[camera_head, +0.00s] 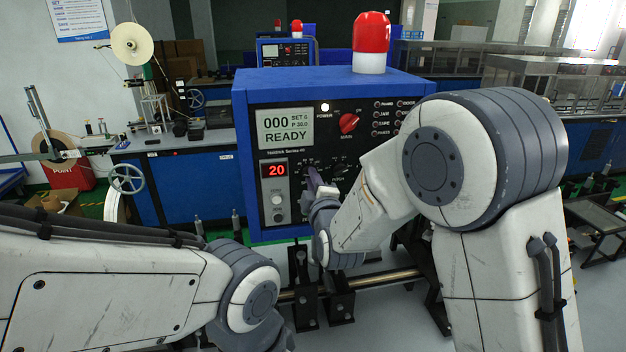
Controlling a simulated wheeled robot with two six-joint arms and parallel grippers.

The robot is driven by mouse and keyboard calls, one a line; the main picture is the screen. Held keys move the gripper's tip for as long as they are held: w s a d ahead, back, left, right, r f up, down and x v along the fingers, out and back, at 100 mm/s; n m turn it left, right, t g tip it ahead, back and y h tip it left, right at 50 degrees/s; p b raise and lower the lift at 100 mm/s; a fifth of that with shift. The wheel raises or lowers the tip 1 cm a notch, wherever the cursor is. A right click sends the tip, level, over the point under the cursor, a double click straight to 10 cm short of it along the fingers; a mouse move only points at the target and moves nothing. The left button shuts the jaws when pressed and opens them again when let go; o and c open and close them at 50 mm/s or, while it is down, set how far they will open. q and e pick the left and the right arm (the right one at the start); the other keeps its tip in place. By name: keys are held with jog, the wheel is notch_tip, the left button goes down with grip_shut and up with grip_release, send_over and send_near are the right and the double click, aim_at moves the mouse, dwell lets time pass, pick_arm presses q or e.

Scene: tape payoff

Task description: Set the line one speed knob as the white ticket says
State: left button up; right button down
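The blue machine (255,88) stands ahead with a black front panel. Its screen (285,130) reads "000", "SET 6", "P 30.0" and "READY". A red digital readout (275,170) shows 20. My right gripper (315,180) is up against the panel just right of the readout, where dial marks show around it. The speed knob there is hidden by the gripper, so I cannot see its pointer or whether the fingers are closed on it. My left arm comes in low at left, with its gripper out of view. I cannot make out a white ticket for certain.
A red knob (348,123) sits higher on the panel, and a red beacon (371,40) stands on top. A white sheet headed "SET" (78,18) hangs on the far left wall, its lines too small to read. A metal rail (375,279) runs below the machine.

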jog(key=shift+f, duration=0.1)
jog(key=shift+a+f+m+b, duration=0.1)
jog(key=shift+m+b, duration=8.8)
jog(key=shift+b, duration=0.8)
jog(key=c, duration=0.9)
grip_release()
